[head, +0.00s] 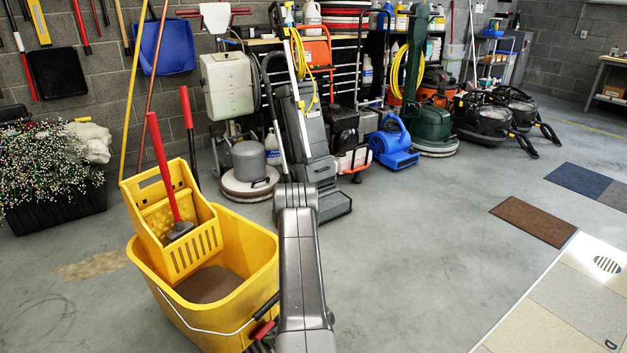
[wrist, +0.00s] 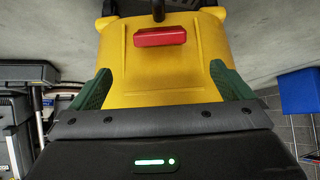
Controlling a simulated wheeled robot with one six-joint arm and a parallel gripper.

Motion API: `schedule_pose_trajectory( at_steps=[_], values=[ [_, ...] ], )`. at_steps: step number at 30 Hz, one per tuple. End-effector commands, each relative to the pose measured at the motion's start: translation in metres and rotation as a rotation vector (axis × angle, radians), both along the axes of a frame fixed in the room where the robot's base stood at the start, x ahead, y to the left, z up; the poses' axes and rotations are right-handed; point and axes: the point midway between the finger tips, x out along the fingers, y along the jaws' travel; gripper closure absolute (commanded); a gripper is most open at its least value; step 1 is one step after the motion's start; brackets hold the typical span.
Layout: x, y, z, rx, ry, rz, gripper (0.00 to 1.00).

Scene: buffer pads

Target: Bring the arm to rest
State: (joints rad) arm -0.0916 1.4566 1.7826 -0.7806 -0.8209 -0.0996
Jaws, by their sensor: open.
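My gripper (wrist: 161,70) is open in the wrist view, its two green fingers wide apart with nothing gripped between them. A yellow surface with a red block (wrist: 167,36) on it shows beyond the fingers; I cannot tell how far away it is. In the head view my grey arm stands at the bottom middle, in front of the right side of a yellow mop bucket (head: 262,250). The gripper cannot be made out there. A small red part (head: 262,331) shows low on the bucket's right side, close to my arm.
A yellow wringer (head: 197,248) with a red handle (head: 161,165) sits on the bucket. Floor machines and a blue blower (head: 393,142) line the back wall. A brown mat (head: 533,221) and pale floor tiles (head: 570,300) lie at the right. The floor right of my arm is clear.

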Motion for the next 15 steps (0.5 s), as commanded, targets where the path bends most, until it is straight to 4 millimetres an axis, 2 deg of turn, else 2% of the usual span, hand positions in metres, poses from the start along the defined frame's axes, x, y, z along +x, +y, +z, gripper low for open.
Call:
schedule_pose_trajectory(
  at_steps=[2,3,15],
  values=[
    [-0.007,-0.01,0.015,0.0,0.002,-0.003,0.0],
    [-0.003,-0.001,-0.001,-0.001,0.001,0.004,0.0],
    [0.032,0.044,-0.061,0.0,-0.002,0.003,0.0]
  ],
)
